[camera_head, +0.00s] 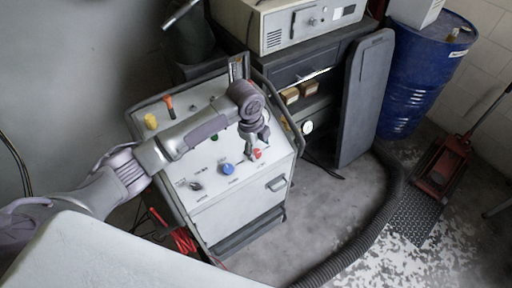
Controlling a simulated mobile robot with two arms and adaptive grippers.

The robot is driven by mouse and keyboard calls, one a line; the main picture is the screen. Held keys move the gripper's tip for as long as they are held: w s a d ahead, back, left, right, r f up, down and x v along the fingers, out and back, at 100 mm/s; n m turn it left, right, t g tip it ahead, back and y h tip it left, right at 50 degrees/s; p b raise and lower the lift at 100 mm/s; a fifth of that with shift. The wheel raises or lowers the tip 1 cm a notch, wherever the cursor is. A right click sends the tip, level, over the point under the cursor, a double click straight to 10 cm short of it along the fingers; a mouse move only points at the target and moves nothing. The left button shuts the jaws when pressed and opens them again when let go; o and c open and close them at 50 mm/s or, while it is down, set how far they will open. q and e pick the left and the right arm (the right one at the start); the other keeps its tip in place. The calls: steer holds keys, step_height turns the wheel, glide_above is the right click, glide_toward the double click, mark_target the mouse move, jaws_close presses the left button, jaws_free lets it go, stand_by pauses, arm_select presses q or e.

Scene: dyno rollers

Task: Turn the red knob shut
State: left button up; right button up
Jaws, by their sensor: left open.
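The red knob (257,154) sits on the sloped front panel of a white machine cart (240,198), to the right of a blue knob (227,169). My left arm reaches in from the left across the cart. My left gripper (254,148) points down at the red knob, with its fingers open and right at or just above it. I cannot tell whether the fingers touch the knob. Part of the knob is hidden behind the fingers. My right gripper is not in view.
A black knob (196,185) is on the panel's left. A yellow cap (151,121) and an orange handle (169,105) stand on the cart's top. A blue drum (421,85), a red floor jack (442,168) and a dark hose (368,232) are to the right. Bare floor lies beside the cart.

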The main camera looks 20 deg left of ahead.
arm_select(q)
steer(key=m, duration=0.2)
glide_toward(256, 152)
steer(key=shift+y, duration=0.4)
steer(key=f, duration=0.3)
steer(key=f+p, duration=0.1)
steer(key=f, duration=0.2)
steer(key=w+d+f+p, duration=0.1)
steer(key=f, duration=0.2)
steer(key=shift+d+f, duration=0.1)
steer(key=c, duration=1.1)
steer(key=shift+p, duration=0.3)
steer(key=shift+c, duration=0.2)
